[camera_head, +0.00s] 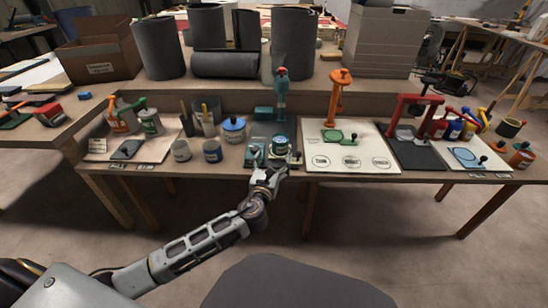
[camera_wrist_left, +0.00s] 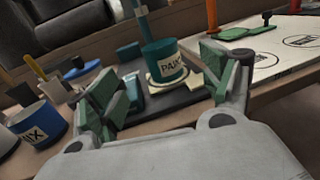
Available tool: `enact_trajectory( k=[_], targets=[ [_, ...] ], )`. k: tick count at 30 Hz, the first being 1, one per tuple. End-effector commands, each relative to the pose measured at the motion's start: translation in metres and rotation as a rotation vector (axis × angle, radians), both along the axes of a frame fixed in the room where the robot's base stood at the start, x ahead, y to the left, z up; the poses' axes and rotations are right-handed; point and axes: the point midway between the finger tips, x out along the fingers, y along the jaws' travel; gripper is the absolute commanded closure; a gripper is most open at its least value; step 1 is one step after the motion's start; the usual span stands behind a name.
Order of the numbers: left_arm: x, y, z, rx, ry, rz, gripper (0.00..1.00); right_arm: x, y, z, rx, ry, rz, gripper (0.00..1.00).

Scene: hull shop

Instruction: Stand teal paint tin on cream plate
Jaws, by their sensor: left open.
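The teal paint tin (camera_wrist_left: 163,64) has a white label and stands upright, seemingly on the small round cream plate (camera_wrist_left: 152,82) in the left wrist view. The plate lies on a dark base. In the head view the tin (camera_head: 280,145) is near the table's front edge, below a teal upright stand. My left gripper (camera_head: 270,163) is open and empty just in front of it. Its two green-padded fingers (camera_wrist_left: 163,88) frame the tin with gaps and do not appear to touch it. The plate's far side is hidden by the tin. My right gripper is not in view.
The teal stand (camera_head: 281,92) rises behind the tin. A white board (camera_head: 345,165) with printed circles and an orange stand (camera_head: 336,98) lies to the right. Rolls and boxes fill the back.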

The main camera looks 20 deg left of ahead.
Motion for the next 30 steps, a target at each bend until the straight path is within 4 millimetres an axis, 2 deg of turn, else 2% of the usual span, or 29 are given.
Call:
enact_trajectory(
  k=[23,30],
  targets=[
    [-0.003,0.0,-0.001,-0.003,0.002,0.0,0.2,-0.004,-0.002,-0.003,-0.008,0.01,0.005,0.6],
    [-0.012,-0.001,-0.015,-0.143,0.043,0.018,0.2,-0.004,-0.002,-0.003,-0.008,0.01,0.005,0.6]
  ],
)
